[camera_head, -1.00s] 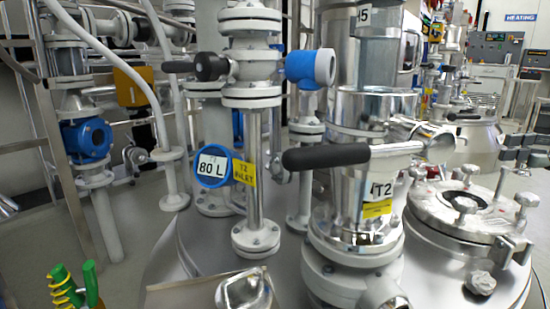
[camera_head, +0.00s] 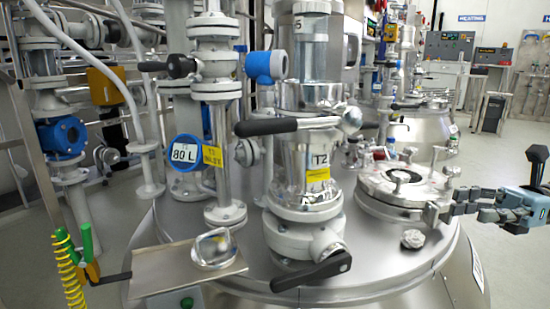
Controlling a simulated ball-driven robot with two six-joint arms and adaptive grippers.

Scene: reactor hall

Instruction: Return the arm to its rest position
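My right gripper (camera_head: 468,204), blue and grey with dark jointed fingers, is at the right edge. It points left, beside the round manway lid (camera_head: 405,190) on the tank top. Its fingers overlap one another in this view, so I cannot tell whether they are open or shut. Nothing is clearly seen between them. My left gripper is not in view.
The T2 vessel (camera_head: 310,185), with a black upper lever (camera_head: 280,127) and a lower black lever (camera_head: 312,272), stands in the middle. A metal tray (camera_head: 165,275) holds a clear scoop-like piece (camera_head: 213,247). Yellow coil hose (camera_head: 70,270) hangs at left. Grey floor (camera_head: 510,265) is open at right.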

